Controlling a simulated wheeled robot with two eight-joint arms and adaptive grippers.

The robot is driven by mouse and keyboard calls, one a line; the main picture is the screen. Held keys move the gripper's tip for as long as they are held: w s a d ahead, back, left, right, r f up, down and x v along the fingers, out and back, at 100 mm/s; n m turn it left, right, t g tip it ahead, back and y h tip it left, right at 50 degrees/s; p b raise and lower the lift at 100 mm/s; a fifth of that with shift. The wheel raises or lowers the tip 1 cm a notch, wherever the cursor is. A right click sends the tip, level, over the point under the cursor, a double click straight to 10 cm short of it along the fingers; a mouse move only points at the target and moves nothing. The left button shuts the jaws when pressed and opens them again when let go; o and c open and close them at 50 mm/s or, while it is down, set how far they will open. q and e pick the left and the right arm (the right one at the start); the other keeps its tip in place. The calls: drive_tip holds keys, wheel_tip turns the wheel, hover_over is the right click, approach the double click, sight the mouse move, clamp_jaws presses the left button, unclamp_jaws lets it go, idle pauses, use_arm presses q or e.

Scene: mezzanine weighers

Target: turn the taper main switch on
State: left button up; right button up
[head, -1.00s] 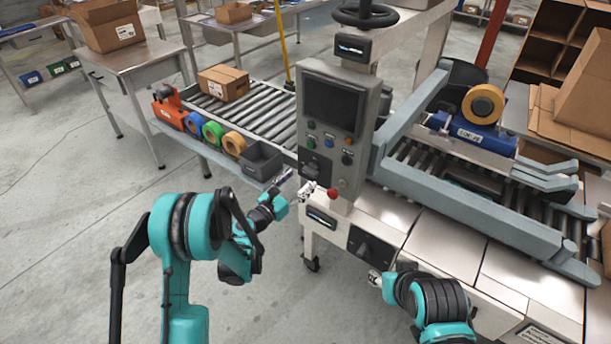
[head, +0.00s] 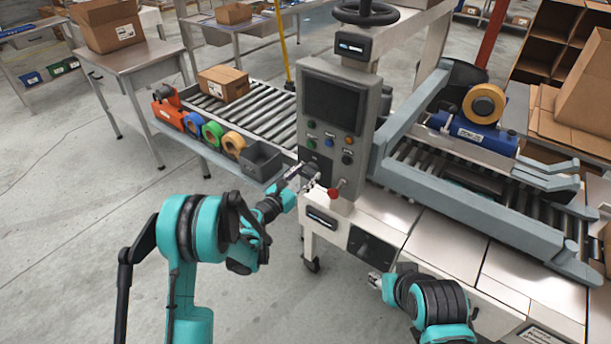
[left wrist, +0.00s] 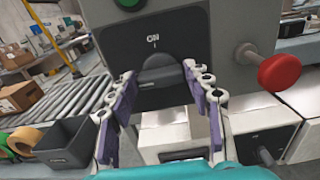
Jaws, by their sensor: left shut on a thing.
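The taper main switch is a black rotary knob (left wrist: 160,72) on a dark plate marked ON at its top, low on the grey control box (head: 338,120). The knob looks roughly crosswise below the ON mark. My left gripper (head: 308,178) is at the lower left of the box. In the left wrist view its two purple-padded fingers (left wrist: 164,100) are either side of the knob, shut on it. In the head view the gripper partly hides the switch. My right gripper (head: 374,281) is low, by the machine's front; its finger gap is too small to read.
A red mushroom button (left wrist: 279,71) sticks out just right of the switch. A second black switch (head: 371,247) is on the lower front panel. A grey bin (head: 262,160) and tape rolls (head: 233,143) stand left, beside the roller conveyor (head: 265,112). Floor at the lower left is clear.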

use_arm(q)
drive_tip(key=shift+m, duration=0.3)
drive_tip(key=m+b, duration=0.1)
drive_tip(key=m, duration=0.2)
drive_tip(key=shift+f+m+b, duration=0.1)
drive_tip(key=shift+m+b, duration=0.2)
drive_tip(key=shift+b, duration=0.05)
drive_tip(key=m+b, duration=0.1)
drive_tip(key=m, duration=0.3)
drive_tip(key=shift+s+d+m, duration=0.1)
drive_tip(key=shift+d+m, duration=0.05)
drive_tip(key=shift+m, duration=0.15)
drive_tip(key=m, duration=0.9)
drive_tip(key=shift+f, duration=0.1)
drive_tip(key=o, duration=1.2)
drive_tip(key=shift+c, duration=0.2)
drive_tip(key=shift+s, duration=0.1)
